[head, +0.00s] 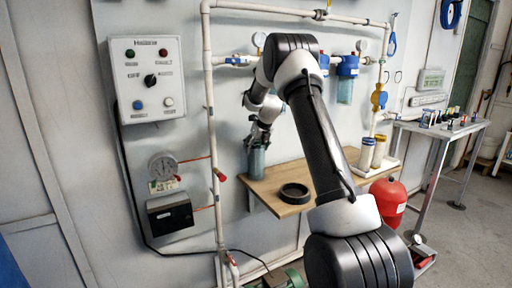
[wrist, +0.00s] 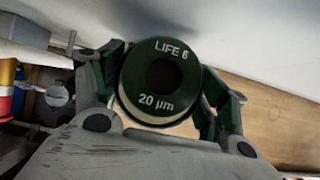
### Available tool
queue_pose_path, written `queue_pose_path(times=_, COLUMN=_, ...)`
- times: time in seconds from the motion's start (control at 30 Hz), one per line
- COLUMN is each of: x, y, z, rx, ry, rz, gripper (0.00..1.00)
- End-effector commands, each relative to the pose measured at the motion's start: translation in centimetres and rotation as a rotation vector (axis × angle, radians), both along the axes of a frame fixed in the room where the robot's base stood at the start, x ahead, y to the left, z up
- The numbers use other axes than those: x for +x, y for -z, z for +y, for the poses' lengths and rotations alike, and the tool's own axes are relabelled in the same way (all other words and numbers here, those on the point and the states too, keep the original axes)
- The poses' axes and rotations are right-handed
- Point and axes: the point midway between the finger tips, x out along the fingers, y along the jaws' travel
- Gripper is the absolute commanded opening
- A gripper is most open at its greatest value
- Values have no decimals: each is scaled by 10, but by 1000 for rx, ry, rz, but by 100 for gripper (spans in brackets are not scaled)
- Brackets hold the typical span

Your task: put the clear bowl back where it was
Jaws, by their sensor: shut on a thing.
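My gripper (head: 261,137) is shut on the clear bowl (head: 256,163), a bluish see-through cup. It holds the bowl upright at the left end of the wooden shelf (head: 330,178); whether the bowl touches the shelf cannot be told. In the wrist view, my gripper's fingers (wrist: 165,95) stand on both sides of a dark green round end marked "LIFE 6, 20 µm" (wrist: 158,103), with a dark centre hole and pale side. It looks like a cartridge inside the bowl. The bowl's wall is hard to make out there.
A black ring (head: 294,193) lies on the shelf, right of the bowl. Two pale cartridges (head: 367,154) stand further right. A blue filter head (head: 348,65) with another clear bowl (head: 345,91) hangs on the wall pipe. My arm hides part of the pipework. A red tank (head: 389,201) stands below.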

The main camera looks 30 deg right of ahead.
Motion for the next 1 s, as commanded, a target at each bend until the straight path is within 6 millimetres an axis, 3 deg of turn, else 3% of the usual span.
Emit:
queue_pose_path(times=0.03, x=0, y=1, z=0, rx=0, ry=0, rz=1, gripper=76)
queue_pose_path(times=0.13, x=0, y=1, z=0, rx=0, ry=0, rz=1, gripper=94)
queue_pose_path(times=0.17, x=0, y=1, z=0, rx=0, ry=0, rz=1, gripper=96)
queue_pose_path(times=0.57, x=0, y=-3, z=0, rx=0, ry=0, rz=-1, gripper=96)
queue_pose_path(times=1.0, x=-34, y=-62, z=-1, rx=1, ry=1, rz=-1, gripper=96)
